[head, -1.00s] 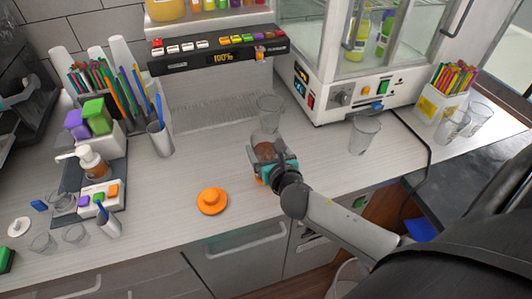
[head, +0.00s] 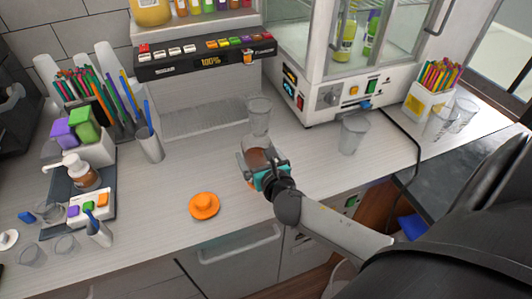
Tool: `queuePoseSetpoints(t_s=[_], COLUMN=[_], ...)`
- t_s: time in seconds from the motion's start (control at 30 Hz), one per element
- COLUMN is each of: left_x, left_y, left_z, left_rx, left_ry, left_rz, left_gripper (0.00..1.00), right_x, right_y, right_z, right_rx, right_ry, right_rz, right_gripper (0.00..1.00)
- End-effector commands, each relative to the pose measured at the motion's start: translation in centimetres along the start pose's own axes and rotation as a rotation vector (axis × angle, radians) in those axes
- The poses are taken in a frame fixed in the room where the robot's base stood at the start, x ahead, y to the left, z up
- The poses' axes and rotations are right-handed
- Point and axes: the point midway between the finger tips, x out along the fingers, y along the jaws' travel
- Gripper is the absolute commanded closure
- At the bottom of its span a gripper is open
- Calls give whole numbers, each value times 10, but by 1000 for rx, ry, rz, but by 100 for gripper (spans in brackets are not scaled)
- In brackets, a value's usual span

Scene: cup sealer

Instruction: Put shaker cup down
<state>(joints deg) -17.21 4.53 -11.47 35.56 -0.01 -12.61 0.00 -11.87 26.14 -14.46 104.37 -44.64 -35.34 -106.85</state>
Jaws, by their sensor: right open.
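The shaker cup (head: 257,157) is a clear cup with brown liquid in its lower part. It stands upright on the light counter near the front edge, or very close above it; the exact contact is hard to see. My right gripper (head: 263,171) is at the near side of the cup, with its fingers open around or beside it; the far fingertip is partly hidden. An orange lid (head: 204,206) lies on the counter to the left of the cup. My left gripper is not in view.
A clear cup (head: 259,112) stands just behind the shaker cup. Another clear cup (head: 354,134) stands to the right, before the white cabinet (head: 345,97). A cup of straws (head: 150,144) stands at left. Counter is free between the orange lid and the straws.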

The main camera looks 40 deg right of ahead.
Motion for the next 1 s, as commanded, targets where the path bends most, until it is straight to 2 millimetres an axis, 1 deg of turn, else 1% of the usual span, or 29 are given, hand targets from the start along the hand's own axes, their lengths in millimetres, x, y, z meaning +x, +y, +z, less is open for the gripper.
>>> queuePoseSetpoints(t_s=[0.4,0.6,0.8,1.0], left_x=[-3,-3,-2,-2], left_y=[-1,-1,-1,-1], left_z=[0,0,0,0], left_rx=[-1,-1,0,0], left_ry=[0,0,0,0], left_rz=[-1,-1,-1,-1], left_gripper=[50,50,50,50], right_x=[-71,-98,-110,-112], right_y=[0,0,0,0], right_z=[-2,-1,0,0], right_rx=[0,0,0,1], right_ry=[4,2,0,-1], right_rz=[0,-1,-2,-2], right_gripper=[0,0,0,0])
